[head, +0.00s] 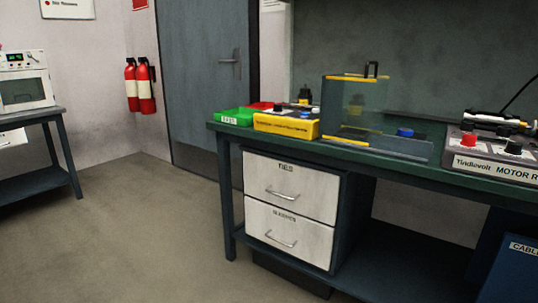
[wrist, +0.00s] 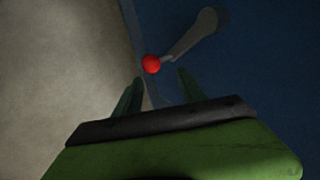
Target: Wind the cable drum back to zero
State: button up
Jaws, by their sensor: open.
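In the wrist view a red ball knob (wrist: 151,64) sits at the end of a grey crank arm (wrist: 192,36). The arm runs up and right to a rounded end against a dark blue surface (wrist: 265,75). My gripper (wrist: 160,76) is open, its two dark green fingers pointing toward the knob. The knob shows just beyond the fingertips, a little left of the middle between them; contact cannot be told. In the head view a blue box (head: 515,270) with a cut-off label starting "CABL" stands at the lower right. No drum or zero mark can be made out.
A green-topped bench (head: 375,152) with two white drawers (head: 290,187) stands in the head view. It carries a clear guard (head: 350,115), a yellow box (head: 286,125) and a motor unit (head: 495,160). The floor (head: 130,235) at the left is clear.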

jog(key=shift+o, duration=1.1)
jog(key=p+v, duration=0.6)
jog(key=v, duration=0.2)
jog(key=shift+p, duration=0.35)
